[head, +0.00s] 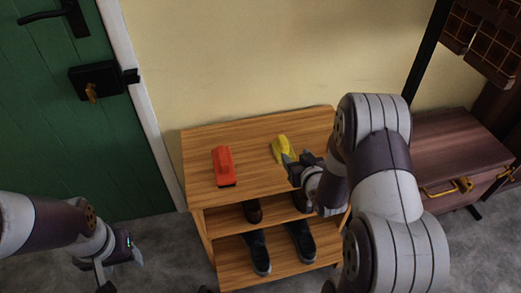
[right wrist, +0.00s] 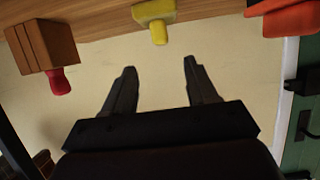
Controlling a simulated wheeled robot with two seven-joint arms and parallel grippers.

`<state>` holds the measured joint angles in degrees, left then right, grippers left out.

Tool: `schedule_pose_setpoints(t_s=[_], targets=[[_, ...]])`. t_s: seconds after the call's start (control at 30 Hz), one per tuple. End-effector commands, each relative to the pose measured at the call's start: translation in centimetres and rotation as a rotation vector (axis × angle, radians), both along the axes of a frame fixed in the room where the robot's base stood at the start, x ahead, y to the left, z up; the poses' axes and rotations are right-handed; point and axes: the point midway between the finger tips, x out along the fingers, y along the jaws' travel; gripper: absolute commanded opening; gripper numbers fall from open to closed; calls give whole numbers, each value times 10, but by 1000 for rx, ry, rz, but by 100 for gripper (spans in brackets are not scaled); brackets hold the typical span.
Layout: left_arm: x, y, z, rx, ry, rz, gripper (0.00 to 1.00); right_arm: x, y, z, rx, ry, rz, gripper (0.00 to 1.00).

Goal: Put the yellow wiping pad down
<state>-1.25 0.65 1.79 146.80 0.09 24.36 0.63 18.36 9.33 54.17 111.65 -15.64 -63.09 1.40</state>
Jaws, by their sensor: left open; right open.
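The yellow wiping pad (head: 283,149) lies on the wooden top of the shoe shelf (head: 250,140), right of the middle. It also shows in the right wrist view (right wrist: 154,14), at the top centre, beyond my fingertips. My right gripper (head: 300,162) is at the pad's near right side in the head view. In the right wrist view its two fingers (right wrist: 160,75) are spread, with nothing between them. My left gripper (head: 115,270) is open and low at the bottom left, away from the shelf.
An orange-red object (head: 223,166) lies left of the pad on the shelf top. A wooden block with a red knob (right wrist: 42,45) shows only in the right wrist view. Shoes (head: 257,250) stand on the lower shelves. A dark wooden cabinet (head: 455,150) stands at the right.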

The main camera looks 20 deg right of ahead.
Motion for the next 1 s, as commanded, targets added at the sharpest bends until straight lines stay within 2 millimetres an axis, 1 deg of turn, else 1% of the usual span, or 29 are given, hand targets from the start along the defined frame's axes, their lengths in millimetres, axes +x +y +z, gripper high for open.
schedule_pose_setpoints(t_s=[0.03,0.2,0.3,0.37,0.47,0.57,0.63,0.73,0.93,0.97,1.0], targets=[[0,0,-5,2,-1,-15,57,6,0,-6,0,1,1,57],[1,0,-19,1,-4,-17,57,43,-2,-23,0,1,2,57],[1,0,-23,1,-5,-15,57,59,-3,-28,0,2,1,57],[1,0,-24,1,-5,-15,57,64,-3,-30,1,4,1,57],[1,0,-32,1,-5,-14,57,77,-4,-38,1,3,1,57],[1,0,-43,0,-6,-13,57,95,-5,-47,0,2,1,57],[1,0,-45,0,-6,-13,57,105,-6,-49,0,4,1,57],[1,0,-46,-1,-6,-13,57,113,-6,-50,0,4,1,57],[2,0,-45,-1,-6,-12,57,113,-6,-49,0,5,0,57],[2,0,-44,-1,-6,-12,57,113,-6,-49,0,5,0,48],[2,0,-45,-1,-6,-12,57,113,-6,-49,0,5,0,35]])
